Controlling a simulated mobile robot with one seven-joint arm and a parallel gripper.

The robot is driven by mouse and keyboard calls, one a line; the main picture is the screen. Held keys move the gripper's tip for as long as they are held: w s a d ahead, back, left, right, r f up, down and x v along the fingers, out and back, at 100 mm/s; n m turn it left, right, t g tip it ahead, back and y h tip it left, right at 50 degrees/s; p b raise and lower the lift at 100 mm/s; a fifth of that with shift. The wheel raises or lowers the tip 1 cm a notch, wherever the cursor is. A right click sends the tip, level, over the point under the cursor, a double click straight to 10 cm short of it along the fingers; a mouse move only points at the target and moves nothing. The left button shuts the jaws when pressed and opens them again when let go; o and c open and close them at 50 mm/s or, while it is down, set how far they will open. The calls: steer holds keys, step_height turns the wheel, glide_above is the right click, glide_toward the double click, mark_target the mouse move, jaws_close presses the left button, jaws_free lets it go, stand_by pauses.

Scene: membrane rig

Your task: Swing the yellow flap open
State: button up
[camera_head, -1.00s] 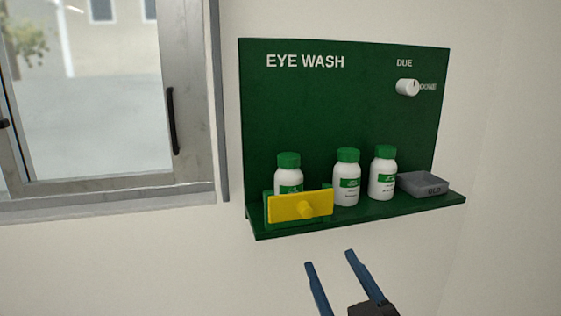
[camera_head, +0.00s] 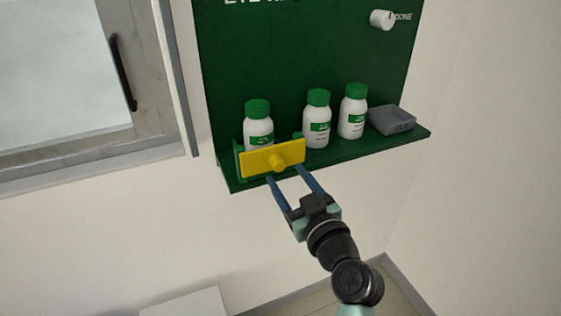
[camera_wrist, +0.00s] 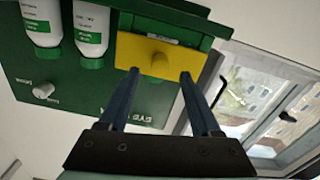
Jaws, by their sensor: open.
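The yellow flap (camera_head: 258,161) is a flat plate with a round yellow knob (camera_head: 277,162) at its middle. It stands upright across the front of a green holder at the left end of the green shelf, with a white bottle (camera_head: 257,130) behind it. In the wrist view the flap (camera_wrist: 135,50) and knob (camera_wrist: 160,65) are near the fingertips. My gripper (camera_head: 284,173) is open, its two blue fingers pointing at the flap from below and in front. In the wrist view my gripper (camera_wrist: 160,74) has the knob between and just beyond its tips. Whether the fingers touch the flap I cannot tell.
Two more white bottles (camera_head: 317,119) (camera_head: 353,111) with green caps stand right of the flap. A window (camera_head: 60,80) is at left. Space below the shelf is free.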

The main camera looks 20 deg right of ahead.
mark_target(281, 167)
steer(key=shift+w+a+p, duration=0.1)
steer(key=shift+w+p, duration=0.2)
steer(key=shift+w, duration=1.8)
jaws_close()
